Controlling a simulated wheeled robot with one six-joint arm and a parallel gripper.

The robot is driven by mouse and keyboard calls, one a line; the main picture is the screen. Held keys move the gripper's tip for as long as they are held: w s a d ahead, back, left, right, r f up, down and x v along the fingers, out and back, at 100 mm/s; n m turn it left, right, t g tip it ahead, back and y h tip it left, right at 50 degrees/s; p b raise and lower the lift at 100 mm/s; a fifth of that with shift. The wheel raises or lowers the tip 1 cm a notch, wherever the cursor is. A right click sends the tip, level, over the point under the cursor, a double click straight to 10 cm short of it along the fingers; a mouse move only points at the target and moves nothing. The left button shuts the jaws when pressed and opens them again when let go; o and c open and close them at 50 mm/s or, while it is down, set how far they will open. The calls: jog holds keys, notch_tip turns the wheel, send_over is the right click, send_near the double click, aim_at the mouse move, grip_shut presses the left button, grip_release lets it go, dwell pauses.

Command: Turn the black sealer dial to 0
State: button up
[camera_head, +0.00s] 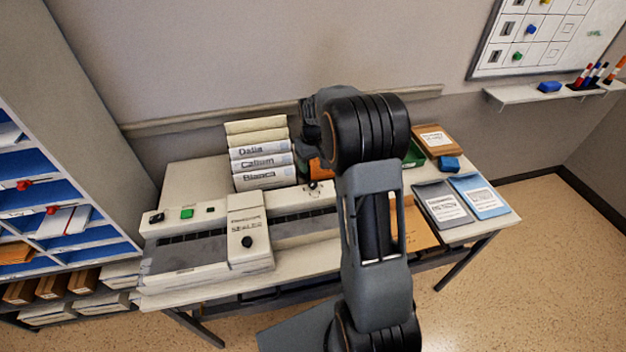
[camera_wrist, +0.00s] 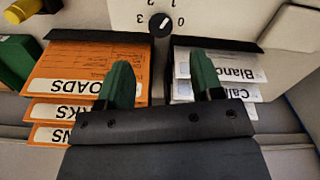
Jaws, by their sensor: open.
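The black sealer dial (camera_wrist: 161,25) is a small round knob with a white pointer line, on a pale panel at the top of the wrist view. The figures 3, 2, 1 and 0 run around it, upside down. The pointer slants up and right, roughly towards the 1, with 0 to its right. In the head view the dial (camera_head: 313,185) sits on the sealer's (camera_head: 300,202) pale panel. My gripper (camera_wrist: 162,80) is open, its two green-tipped fingers apart with nothing between them. The dial lies beyond the fingertips, untouched. In the head view my arm hides the gripper.
Orange binders (camera_wrist: 75,75) show on the other side in the wrist view. Another black knob (camera_head: 247,241) sits on the sealer's raised block. Folders (camera_head: 442,203) lie at the table's right.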

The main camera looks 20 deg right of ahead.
aim_at(313, 183)
notch_tip(313, 183, down, 8)
jog(key=shift+f+p, duration=0.1)
jog(key=shift+p, duration=0.3)
jog(key=shift+c, duration=0.3)
jog(key=c, duration=0.8)
jog(key=shift+c, duration=0.2)
jog(key=shift+m, duration=0.3)
jog(key=m+b, duration=0.2)
jog(key=m, duration=0.3)
jog(key=shift+m+b, duration=0.3)
jog(key=m+b, duration=0.1)
jog(key=m, duration=0.4)
jog(key=shift+m, duration=0.4)
